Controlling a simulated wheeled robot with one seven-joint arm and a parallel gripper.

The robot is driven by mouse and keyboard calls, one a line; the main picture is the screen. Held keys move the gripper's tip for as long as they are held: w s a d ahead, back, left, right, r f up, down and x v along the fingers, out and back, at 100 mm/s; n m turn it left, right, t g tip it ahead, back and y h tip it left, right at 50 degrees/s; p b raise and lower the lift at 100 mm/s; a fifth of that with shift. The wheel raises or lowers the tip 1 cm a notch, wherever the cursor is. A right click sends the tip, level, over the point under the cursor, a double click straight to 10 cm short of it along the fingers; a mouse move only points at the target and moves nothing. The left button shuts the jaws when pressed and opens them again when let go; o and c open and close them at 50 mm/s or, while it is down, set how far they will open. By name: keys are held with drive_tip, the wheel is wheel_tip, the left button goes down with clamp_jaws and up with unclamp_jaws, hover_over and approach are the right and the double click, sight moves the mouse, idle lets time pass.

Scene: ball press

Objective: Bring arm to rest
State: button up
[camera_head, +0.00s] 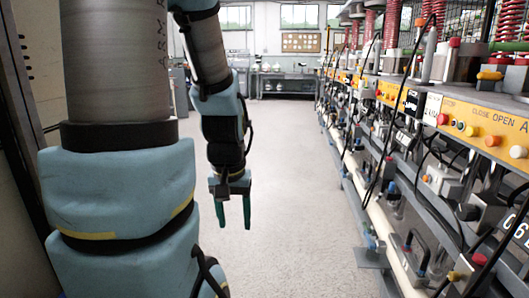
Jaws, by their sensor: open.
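My arm, with blue padded covers, hangs down in the left half of the head view. My gripper (233,212) is at its lower end and points down. Its two green fingers are apart with nothing between them. It hangs in front of the pale floor and touches nothing that I can see.
A long row of press machines (490,125) with orange button panels, hoses and cables runs along the right side. A dark frame (22,110) stands close at the left edge. A workbench (287,85) is at the far wall. The speckled floor (295,190) between is clear.

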wheel_tip(320, 180, up, 25)
drive_tip(key=p, duration=2.3)
